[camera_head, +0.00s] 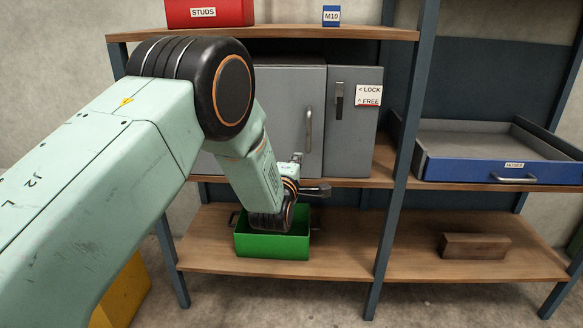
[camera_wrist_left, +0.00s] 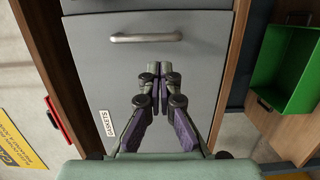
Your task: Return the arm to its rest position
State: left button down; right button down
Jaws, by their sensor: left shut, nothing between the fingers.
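My left arm (camera_head: 110,170) reaches in from the left and bends down in front of the shelf. Its gripper (camera_head: 318,190) points right, in front of the grey cabinet and above the green bin (camera_head: 272,245). In the left wrist view the two fingers (camera_wrist_left: 160,70) meet at their tips, with nothing seen between them. They lie over a grey front (camera_wrist_left: 90,65) with a bar handle (camera_wrist_left: 146,37) and a GASKETS label (camera_wrist_left: 106,124). I cannot tell the gap to it. My right gripper is not in view.
The grey cabinet (camera_head: 290,85) has a latch (camera_head: 339,100) beside a LOCK/FREE label. A blue drawer (camera_head: 500,170) sits at right, above a brown block (camera_head: 475,246). A red STUDS box (camera_head: 210,13) stands on top. A dark post (camera_head: 405,160) divides the shelf.

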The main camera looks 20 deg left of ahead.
pick_arm(q)
jog(key=s+f+m+g+h, duration=0.2)
jog(key=s+f+m+g, duration=0.95)
jog(key=s+f, duration=1.05)
jog(key=s+f+m+g, duration=0.3)
jog(key=s, duration=1.2)
jog(key=s+d+f+m+g, duration=0.1)
jog(key=s+f+m+g, duration=0.2)
jog(key=s, duration=1.3)
jog(key=shift+s+f+m+p, duration=0.3)
jog(key=shift+f+m, duration=0.25)
jog(key=shift+m, duration=0.2)
